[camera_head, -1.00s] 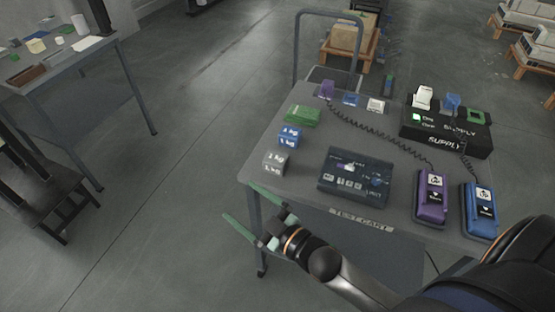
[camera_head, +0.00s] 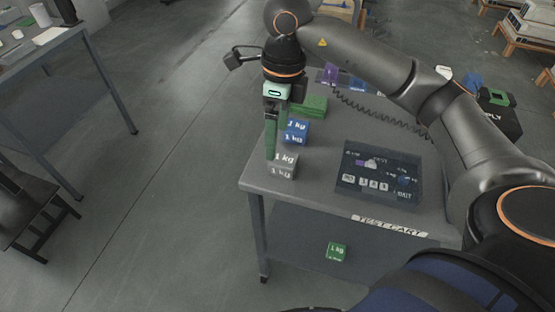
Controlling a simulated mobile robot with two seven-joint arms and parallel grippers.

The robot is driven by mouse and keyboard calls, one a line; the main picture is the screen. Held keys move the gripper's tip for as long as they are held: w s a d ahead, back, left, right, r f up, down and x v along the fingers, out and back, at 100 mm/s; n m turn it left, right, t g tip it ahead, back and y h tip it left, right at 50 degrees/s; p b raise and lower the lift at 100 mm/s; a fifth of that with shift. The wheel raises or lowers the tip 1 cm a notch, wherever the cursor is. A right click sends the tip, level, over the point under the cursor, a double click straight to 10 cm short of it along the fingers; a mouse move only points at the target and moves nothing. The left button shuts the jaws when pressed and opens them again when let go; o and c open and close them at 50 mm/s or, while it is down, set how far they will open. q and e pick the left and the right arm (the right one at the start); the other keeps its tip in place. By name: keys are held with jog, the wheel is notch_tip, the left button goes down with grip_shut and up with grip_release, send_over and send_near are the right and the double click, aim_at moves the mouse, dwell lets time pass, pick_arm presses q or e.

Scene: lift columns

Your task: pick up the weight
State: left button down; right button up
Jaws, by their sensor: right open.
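Small blocks marked "1 kg" stand along the left side of the test cart's top (camera_head: 330,208). A grey weight (camera_head: 283,169) is nearest the front left corner, a blue weight (camera_head: 296,130) is behind it, and a green block (camera_head: 316,105) is farther back. Another green weight (camera_head: 337,252) marked "1 kg" shows below the top, on the lower shelf. My right gripper (camera_head: 275,150) points down, open, its green fingers at the left of the grey and blue weights. Whether a finger touches the grey weight I cannot tell. My left gripper is not in view.
A dark control panel (camera_head: 376,174) lies right of the weights. A purple device (camera_head: 330,75) and a coiled cable (camera_head: 375,108) are behind. My right arm hides much of the cart's right side. A table (camera_head: 45,62) and a dark stool stand at left, with clear floor between.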

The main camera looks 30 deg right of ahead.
aim_at(284, 158)
jog(key=shift+h, duration=0.5)
jog(key=f, duration=0.2)
jog(key=d+f, duration=0.2)
jog(key=f, duration=0.1)
jog(key=shift+w+d+f+b, duration=0.2)
jog(key=shift+w+f+b, duration=0.1)
jog(key=shift+w+f, duration=0.2)
jog(key=shift+f, duration=2.8)
jog(key=shift+c, duration=0.4)
grip_shut()
